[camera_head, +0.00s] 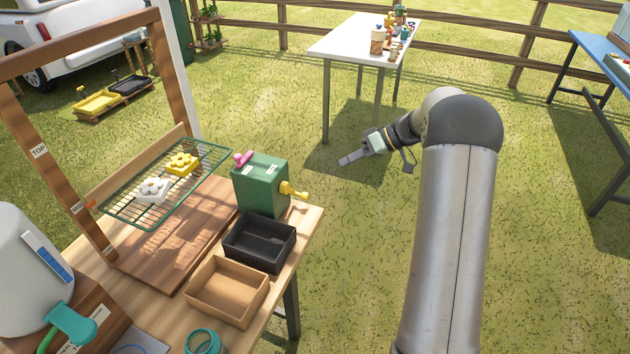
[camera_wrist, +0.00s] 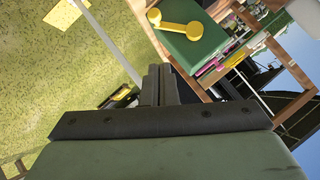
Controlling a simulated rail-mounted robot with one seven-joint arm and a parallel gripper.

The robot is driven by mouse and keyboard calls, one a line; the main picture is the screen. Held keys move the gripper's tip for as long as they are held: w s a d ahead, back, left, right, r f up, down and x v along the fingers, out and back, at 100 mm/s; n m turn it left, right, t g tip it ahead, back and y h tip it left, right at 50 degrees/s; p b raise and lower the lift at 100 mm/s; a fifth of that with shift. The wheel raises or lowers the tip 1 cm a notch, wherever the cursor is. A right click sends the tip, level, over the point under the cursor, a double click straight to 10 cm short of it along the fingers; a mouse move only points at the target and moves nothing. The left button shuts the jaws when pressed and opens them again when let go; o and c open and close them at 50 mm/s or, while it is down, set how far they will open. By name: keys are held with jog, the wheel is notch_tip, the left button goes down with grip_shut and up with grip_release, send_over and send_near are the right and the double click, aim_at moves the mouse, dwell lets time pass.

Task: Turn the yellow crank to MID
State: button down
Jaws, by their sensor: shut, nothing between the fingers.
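The yellow crank (camera_head: 294,191) sticks out from the right side of a green box (camera_head: 262,186) on the wooden bench. In the wrist view the yellow crank (camera_wrist: 182,25) shows as a bar with a round knob at each end, on the green box's face. My gripper (camera_head: 345,160) is shut and empty, out over the grass to the right of the crank and apart from it. Its closed fingers also show in the wrist view (camera_wrist: 158,72). A wooden frame carries TOP, MID (camera_head: 78,207) and lower labels; a small orange marker (camera_head: 90,204) is beside MID.
A wire rack (camera_head: 205,168) in the frame holds a white flower piece (camera_head: 152,190) and a yellow one (camera_head: 183,163). A pink crank (camera_head: 242,157) is on the green box's left. Black (camera_head: 260,262) and brown (camera_head: 211,309) trays stand in front. Grass right of the bench is open.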

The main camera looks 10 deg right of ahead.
jog(key=r+n, duration=0.1)
jog(key=n, duration=0.1)
jog(key=p, duration=0.3)
send_over(308, 195)
jog(key=w+d, duration=0.2)
jog(key=d, duration=0.1)
notch_tip(308, 195, down, 6)
jog(key=shift+s+a+f+p, duration=0.15)
jog(key=shift+s+f, duration=0.1)
jog(key=shift+f, duration=0.3)
jog(key=shift+s+a+f+p, duration=0.1)
jog(key=shift+s+a+f, duration=0.15)
jog(key=shift+f, duration=0.3)
jog(key=shift+s+a+f+p, duration=0.1)
jog(key=shift+s+f, duration=0.2)
jog(key=shift+f, duration=0.25)
jog(key=shift+f, duration=0.1)
jog(key=f+b, duration=0.1)
jog(key=b, duration=0.3)
jog(key=shift+s+a+f, duration=0.2)
jog(key=shift+s+f, duration=0.1)
jog(key=shift+f, duration=0.05)
jog(key=shift+r, duration=0.2)
